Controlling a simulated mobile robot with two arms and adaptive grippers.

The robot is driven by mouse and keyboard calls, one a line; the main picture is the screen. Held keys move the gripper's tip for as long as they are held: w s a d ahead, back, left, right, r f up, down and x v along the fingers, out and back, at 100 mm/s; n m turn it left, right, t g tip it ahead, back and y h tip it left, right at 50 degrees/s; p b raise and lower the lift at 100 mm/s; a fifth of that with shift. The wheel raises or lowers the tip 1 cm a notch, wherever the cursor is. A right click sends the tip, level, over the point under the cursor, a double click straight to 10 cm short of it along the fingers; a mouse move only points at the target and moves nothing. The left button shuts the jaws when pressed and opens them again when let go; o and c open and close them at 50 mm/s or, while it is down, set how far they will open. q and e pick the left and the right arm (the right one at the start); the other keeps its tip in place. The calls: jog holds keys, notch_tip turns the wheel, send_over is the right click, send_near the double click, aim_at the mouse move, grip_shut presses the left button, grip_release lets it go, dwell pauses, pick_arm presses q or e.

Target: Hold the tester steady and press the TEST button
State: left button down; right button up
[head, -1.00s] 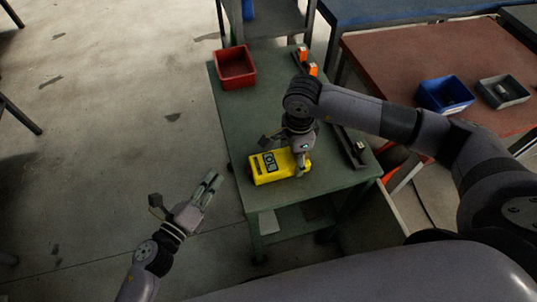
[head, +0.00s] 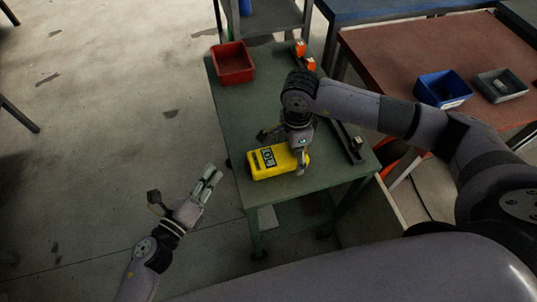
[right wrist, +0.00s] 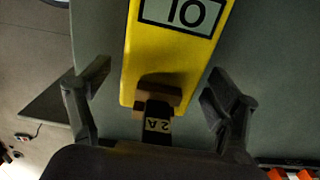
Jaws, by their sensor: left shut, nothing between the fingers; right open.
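The yellow tester (head: 276,163) lies on the green table, its pale display (head: 268,158) facing up. In the right wrist view the tester (right wrist: 133,60) runs between my spread fingers, with large characters on its display (right wrist: 183,14). A brown block (right wrist: 158,90) and a black piece with a small label sit at its near end. My right gripper (right wrist: 158,92) is open, one finger on each side of the tester, with gaps on both sides. My left gripper (head: 212,174) is shut and empty, left of the table and apart from the tester. I cannot make out the TEST button.
The green table (head: 232,110) has a red bin (head: 233,63) at its far left corner. Orange-ended items (head: 305,57) and a dark rail (head: 350,143) lie along its right side. A blue bin (head: 443,90) and a grey bin (head: 500,85) stand on the reddish table (head: 400,50).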

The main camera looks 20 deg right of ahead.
notch_tip(320, 180, up, 12)
dwell(0.6)
